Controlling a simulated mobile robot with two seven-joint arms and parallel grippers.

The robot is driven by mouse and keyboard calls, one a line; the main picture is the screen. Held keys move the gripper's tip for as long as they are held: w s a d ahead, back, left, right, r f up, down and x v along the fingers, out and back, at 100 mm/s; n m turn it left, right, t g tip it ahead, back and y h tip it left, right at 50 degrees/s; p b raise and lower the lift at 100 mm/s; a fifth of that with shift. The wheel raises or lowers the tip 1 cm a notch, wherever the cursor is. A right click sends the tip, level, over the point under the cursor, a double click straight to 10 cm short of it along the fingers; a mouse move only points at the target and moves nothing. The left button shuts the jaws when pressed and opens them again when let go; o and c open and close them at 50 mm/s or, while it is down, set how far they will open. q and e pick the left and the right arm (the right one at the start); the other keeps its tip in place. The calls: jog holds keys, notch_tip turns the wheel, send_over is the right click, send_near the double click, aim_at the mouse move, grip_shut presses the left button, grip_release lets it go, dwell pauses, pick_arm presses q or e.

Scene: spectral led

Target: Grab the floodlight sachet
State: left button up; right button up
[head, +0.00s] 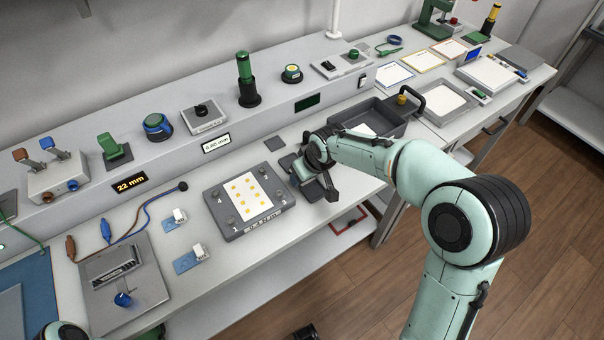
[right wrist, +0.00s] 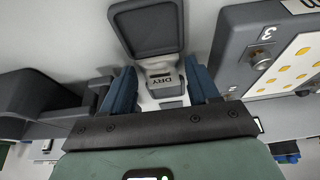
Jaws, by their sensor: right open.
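A small pale sachet marked DRY (right wrist: 163,80) lies between my fingertips in the right wrist view; I take it for the floodlight sachet. It is next to a dark grey square-topped piece (right wrist: 147,27). My right gripper (right wrist: 160,72) is open, with one blue finger on each side of the sachet. Whether the fingers touch it I cannot tell. In the head view my right gripper (head: 309,180) is low over the bench, just right of the grey panel, and the sachet is hidden there.
The grey LED panel (head: 248,228) with yellow squares stands close to the left of my right gripper. A dark grey open tray (head: 395,125) is behind my right forearm. A raised shelf with knobs and instruments runs along the back. Bare bench (head: 215,290) lies in front of the panel.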

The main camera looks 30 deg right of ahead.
grip_shut()
jog(key=c, duration=1.1)
grip_release()
jog(key=shift+s+a+f, duration=0.1)
jog(key=shift+a, duration=0.05)
